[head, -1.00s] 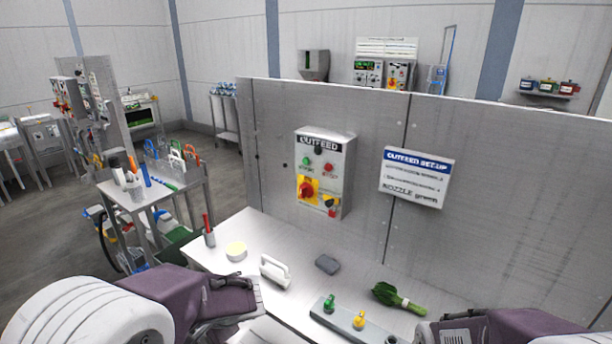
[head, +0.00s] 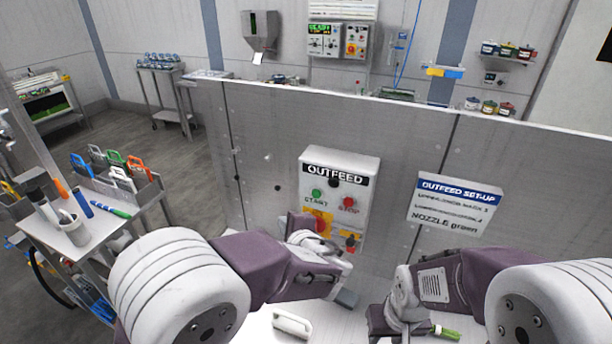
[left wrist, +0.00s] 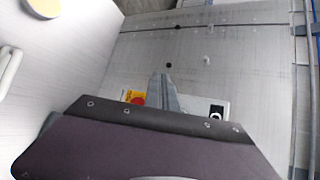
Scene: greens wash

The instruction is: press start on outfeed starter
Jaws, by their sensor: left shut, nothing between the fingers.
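The outfeed starter (head: 365,172) is a pale box on the grey panel, labelled OUTFEED. Its green START button (head: 316,194) is at left and its red STOP button (head: 348,203) at right. Below are a red knob on a yellow plate and a yellow switch (head: 350,241), partly covered by my left arm. My left gripper (left wrist: 160,78) is shut and empty in the left wrist view, its fingers in front of the starter beside the red knob (left wrist: 137,98). The START button is not visible there. My right gripper's body (head: 388,322) is low over the table; its fingers cannot be made out.
An OUTFEED SET-UP sign (head: 455,204) hangs right of the starter. A white handled tool (head: 291,323) and a green brush-like item (head: 446,332) lie on the table. A tool cart (head: 110,215) stands at left. The panel between starter and sign is clear.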

